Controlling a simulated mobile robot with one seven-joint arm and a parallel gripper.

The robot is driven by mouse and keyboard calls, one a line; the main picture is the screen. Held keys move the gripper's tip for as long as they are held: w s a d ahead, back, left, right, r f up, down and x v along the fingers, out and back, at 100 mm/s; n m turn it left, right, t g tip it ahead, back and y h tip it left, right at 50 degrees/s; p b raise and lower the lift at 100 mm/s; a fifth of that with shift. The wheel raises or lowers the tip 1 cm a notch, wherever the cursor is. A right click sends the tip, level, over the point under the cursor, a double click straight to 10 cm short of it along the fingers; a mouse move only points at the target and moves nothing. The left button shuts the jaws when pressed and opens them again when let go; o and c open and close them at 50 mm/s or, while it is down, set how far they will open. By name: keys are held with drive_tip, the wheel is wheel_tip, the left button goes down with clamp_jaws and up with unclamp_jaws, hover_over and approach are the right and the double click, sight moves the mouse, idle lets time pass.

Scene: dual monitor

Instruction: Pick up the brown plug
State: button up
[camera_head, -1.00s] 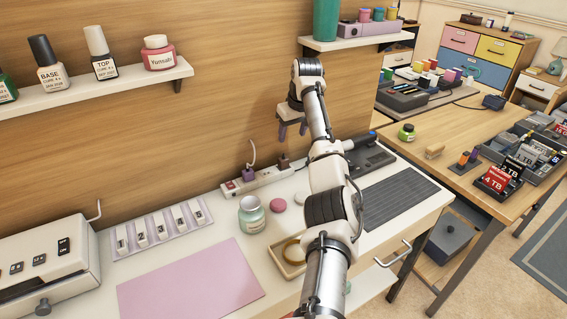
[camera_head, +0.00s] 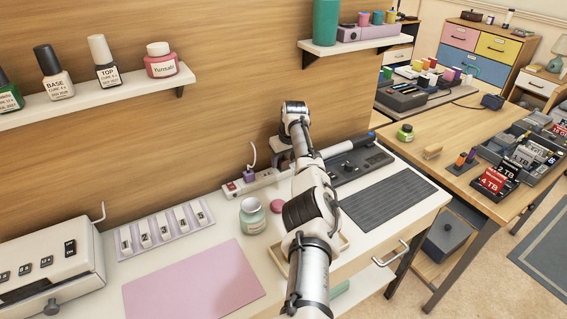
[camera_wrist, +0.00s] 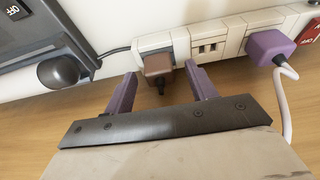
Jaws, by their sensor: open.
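The brown plug (camera_wrist: 158,66) sits in the white power strip (camera_wrist: 222,35) in the wrist view, its dark cord showing beside it. My gripper (camera_wrist: 163,80) is open, with one purple finger on each side of the brown plug and the tips close to the strip. I cannot tell whether the fingers touch the plug. A purple plug (camera_wrist: 270,47) with a white cord sits further right in the same strip. In the head view, the power strip (camera_head: 240,184) lies along the wall and my arm hides the brown plug.
A black device (camera_wrist: 45,45) with a round dark knob stands left of the strip in the wrist view. In the head view, a jar (camera_head: 252,216) and a pink round item (camera_head: 277,206) stand in front of the strip. A dark grey mat (camera_head: 382,198) lies to the right.

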sight(284, 160)
drive_tip(key=shift+c, duration=0.2)
drive_tip(key=c, duration=1)
drive_tip(key=shift+c, duration=0.2)
wheel_tip(284, 160, up, 3)
drive_tip(key=shift+r+b, duration=0.2)
drive_tip(key=shift+b, duration=0.65)
drive_tip(key=s+d+b, duration=0.1)
drive_tip(key=s+d, duration=0.3)
drive_tip(key=s, duration=0.4)
drive_tip(key=s+d+b, duration=0.2)
drive_tip(key=s+d, duration=0.3)
drive_tip(key=s, duration=0.2)
drive_tip(key=shift+w+a+p+v, duration=0.1)
drive_tip(key=shift+a+p+v, duration=0.05)
drive_tip(key=shift+p+v, duration=1.1)
drive_tip(key=shift+w+a+p+v, duration=0.15)
drive_tip(key=shift+p+v, duration=0.95)
drive_tip(key=shift+p, duration=0.35)
